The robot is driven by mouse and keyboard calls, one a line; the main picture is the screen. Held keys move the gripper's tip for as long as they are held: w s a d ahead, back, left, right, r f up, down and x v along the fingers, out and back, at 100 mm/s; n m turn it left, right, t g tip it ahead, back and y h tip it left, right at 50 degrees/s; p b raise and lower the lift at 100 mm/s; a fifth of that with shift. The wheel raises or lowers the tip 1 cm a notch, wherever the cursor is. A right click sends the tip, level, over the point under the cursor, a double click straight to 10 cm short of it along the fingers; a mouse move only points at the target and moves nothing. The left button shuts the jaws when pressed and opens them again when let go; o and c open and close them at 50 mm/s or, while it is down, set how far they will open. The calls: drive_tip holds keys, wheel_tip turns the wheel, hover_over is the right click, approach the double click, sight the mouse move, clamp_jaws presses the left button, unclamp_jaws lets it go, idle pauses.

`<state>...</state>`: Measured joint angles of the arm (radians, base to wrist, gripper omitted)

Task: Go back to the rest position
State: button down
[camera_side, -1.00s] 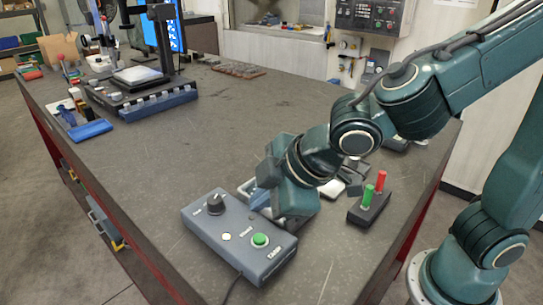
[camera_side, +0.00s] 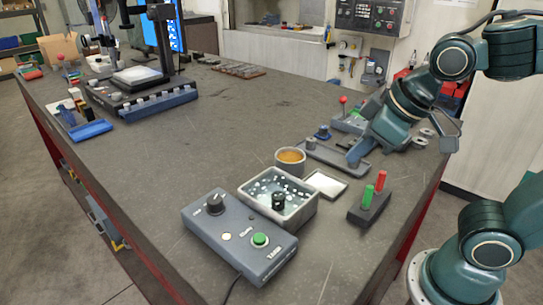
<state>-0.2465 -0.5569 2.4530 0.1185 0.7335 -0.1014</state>
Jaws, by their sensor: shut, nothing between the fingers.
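My gripper (camera_side: 358,154) is at the right side of the table, low over the long grey tray (camera_side: 325,160). It is shut and no object shows in it. The view does not show clearly whether its tips touch the tray. The teal wrist above it hides part of the tray's far end and the things behind.
A grey control box (camera_side: 232,248) with a green button stands at the front. Behind it are a bin of small pale pieces (camera_side: 300,212), an orange-filled cup (camera_side: 290,158), a white-topped plate (camera_side: 326,184) and a block with red and green pegs (camera_side: 366,208).

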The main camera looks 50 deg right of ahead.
drive_tip(key=s+d+m, duration=0.2)
drive_tip(key=s+d, duration=0.1)
drive_tip(key=s, duration=0.2)
drive_tip(key=shift+s+d+r+m, duration=0.15)
drive_tip(key=shift+s+r+m, duration=0.05)
drive_tip(key=shift+m, duration=0.2)
